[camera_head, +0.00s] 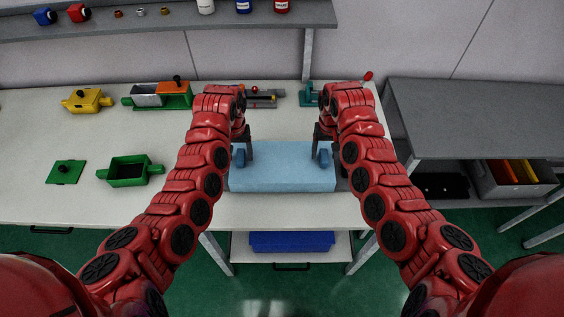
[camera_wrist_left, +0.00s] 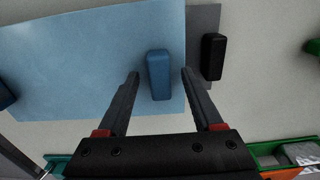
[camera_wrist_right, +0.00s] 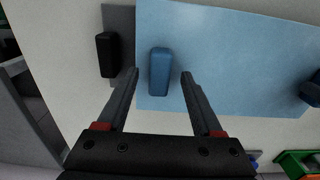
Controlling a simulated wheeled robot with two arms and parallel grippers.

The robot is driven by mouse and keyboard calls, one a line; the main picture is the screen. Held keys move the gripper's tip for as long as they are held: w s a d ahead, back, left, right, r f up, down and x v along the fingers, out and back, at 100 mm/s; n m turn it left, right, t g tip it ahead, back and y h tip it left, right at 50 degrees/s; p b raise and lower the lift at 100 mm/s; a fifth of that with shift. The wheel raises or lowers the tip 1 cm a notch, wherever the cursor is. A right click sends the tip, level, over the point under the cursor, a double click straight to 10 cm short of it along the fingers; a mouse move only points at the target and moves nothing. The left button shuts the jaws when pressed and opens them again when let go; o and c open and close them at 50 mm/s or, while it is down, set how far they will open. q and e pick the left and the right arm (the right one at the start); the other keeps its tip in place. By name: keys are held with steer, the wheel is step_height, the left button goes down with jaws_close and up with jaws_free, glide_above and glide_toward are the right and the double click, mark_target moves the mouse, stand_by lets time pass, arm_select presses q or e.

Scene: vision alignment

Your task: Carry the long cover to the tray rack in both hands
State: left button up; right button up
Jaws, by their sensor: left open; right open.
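The long cover (camera_head: 283,178) is a light blue box-like piece with a dark blue handle near each end. It lies on the workbench in front of me. My left gripper (camera_head: 244,156) is open, with its fingers either side of the left handle (camera_wrist_left: 159,75); my right gripper (camera_head: 322,154) is open, with its fingers either side of the right handle (camera_wrist_right: 160,72). Neither gripper is closed on a handle. A grey part with black knobs (camera_wrist_left: 213,57) shows under the cover's ends; a black knob also shows in the right wrist view (camera_wrist_right: 107,54). I cannot tell which thing is the tray rack.
On the bench (camera_head: 60,205) stand a green box (camera_head: 129,171), a green lid (camera_head: 65,172), a yellow part (camera_head: 87,100) and a green tray with blocks (camera_head: 160,95). A grey table (camera_head: 460,115) stands to the right, with bins below. A shelf (camera_head: 150,24) runs above the back.

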arm_select(q)
steer(key=shift+f, duration=0.15)
arm_select(e)
steer(key=shift+f, duration=0.15)
arm_select(q)
jaws_close()
arm_select(e)
jaws_close()
stand_by(1.0)
